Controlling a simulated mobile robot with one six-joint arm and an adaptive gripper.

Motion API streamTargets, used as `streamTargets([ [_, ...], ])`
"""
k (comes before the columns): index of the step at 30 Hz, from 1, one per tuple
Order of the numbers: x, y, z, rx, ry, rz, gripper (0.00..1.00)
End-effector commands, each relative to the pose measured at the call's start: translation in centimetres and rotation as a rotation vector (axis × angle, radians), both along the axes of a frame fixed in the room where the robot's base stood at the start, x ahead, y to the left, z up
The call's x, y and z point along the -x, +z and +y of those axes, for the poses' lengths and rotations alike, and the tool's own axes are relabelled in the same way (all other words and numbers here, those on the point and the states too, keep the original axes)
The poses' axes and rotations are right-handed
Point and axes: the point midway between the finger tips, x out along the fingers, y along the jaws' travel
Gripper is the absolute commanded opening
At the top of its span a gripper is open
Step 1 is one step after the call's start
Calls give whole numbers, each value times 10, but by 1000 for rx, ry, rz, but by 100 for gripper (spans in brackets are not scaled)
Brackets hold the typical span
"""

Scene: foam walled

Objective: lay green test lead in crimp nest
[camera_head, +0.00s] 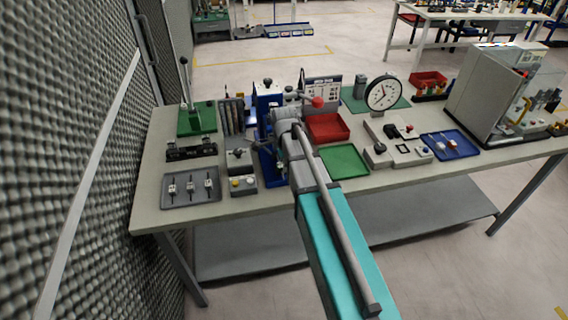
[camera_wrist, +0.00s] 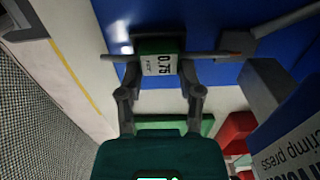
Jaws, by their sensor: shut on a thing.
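In the wrist view my gripper (camera_wrist: 160,80) is shut on the green test lead (camera_wrist: 158,46), a small green block with a white label reading 0.75. A thin grey wire runs sideways out of both sides of the block, and its right end is close to a grey bar (camera_wrist: 275,30). Behind the lead is the blue body of the crimp press (camera_wrist: 232,73). In the head view the press (camera_head: 268,100) stands at the back of the bench, and my arm covers my gripper and the lead. I cannot make out the crimp nest or tell whether the lead touches it.
A grey tray (camera_head: 180,200) with three small parts lies at the bench's front left. A red bin (camera_head: 327,127) and green tray (camera_head: 343,160) are right of the press. A dial gauge (camera_head: 383,94) stands farther right. A padded wall (camera_head: 80,150) borders the left.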

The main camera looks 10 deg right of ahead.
Motion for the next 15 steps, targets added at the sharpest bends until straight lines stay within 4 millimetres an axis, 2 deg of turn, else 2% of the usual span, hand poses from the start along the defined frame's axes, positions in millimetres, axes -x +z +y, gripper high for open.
streamTargets([
  [1, 0, -1, 0, 0, 0, 0, 49],
  [7, 0, 0, 0, 0, 0, 0, 86],
  [15, 0, 0, 0, 0, 0, 0, 87],
])
